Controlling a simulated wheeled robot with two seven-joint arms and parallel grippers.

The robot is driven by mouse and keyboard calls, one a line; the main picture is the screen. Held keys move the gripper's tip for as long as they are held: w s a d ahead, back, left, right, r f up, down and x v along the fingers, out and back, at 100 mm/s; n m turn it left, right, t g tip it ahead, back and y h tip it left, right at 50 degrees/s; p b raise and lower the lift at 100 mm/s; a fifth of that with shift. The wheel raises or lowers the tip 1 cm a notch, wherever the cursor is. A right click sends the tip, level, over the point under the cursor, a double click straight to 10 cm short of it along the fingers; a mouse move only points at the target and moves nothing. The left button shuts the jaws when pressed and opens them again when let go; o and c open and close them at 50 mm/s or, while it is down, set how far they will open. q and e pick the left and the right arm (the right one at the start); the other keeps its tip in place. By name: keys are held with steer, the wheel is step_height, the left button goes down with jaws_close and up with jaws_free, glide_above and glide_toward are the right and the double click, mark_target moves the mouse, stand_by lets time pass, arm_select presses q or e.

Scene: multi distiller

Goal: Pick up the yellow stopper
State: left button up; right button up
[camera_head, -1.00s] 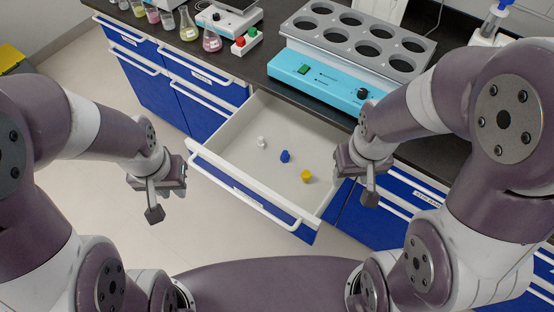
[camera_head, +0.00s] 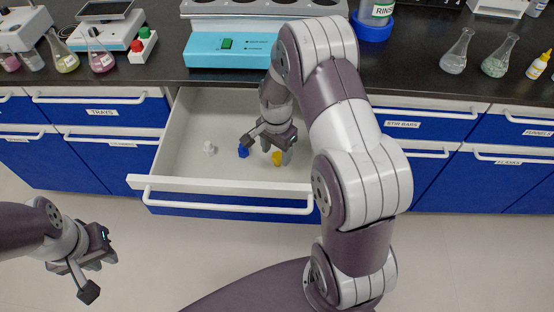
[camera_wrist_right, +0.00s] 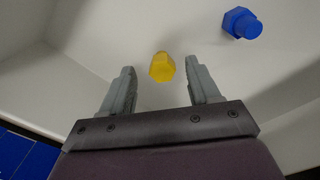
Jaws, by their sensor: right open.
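The yellow stopper (camera_head: 277,158) lies in the open drawer (camera_head: 180,140), just beside the fingers of my right gripper (camera_head: 275,156). In the right wrist view the yellow stopper (camera_wrist_right: 162,67) shows between and just beyond the tips of the two open fingers of the right gripper (camera_wrist_right: 160,80). Nothing is held there. My left gripper (camera_head: 90,268) hangs over the floor at the lower left, away from the drawer. Its fingers are too small and angled to tell whether they are open.
A blue stopper (camera_head: 243,151) lies left of the yellow one and also shows in the right wrist view (camera_wrist_right: 242,22). A white stopper (camera_head: 209,148) lies further left. The drawer front (camera_head: 225,202) and side walls surround them. A blue heating block (camera_head: 225,50) stands on the counter above.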

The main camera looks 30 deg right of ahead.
mark_target(276, 156)
step_height(276, 156, down, 4)
steer(key=shift+f+b, duration=0.15)
steer(key=shift+b, duration=0.2)
steer(key=c, duration=1)
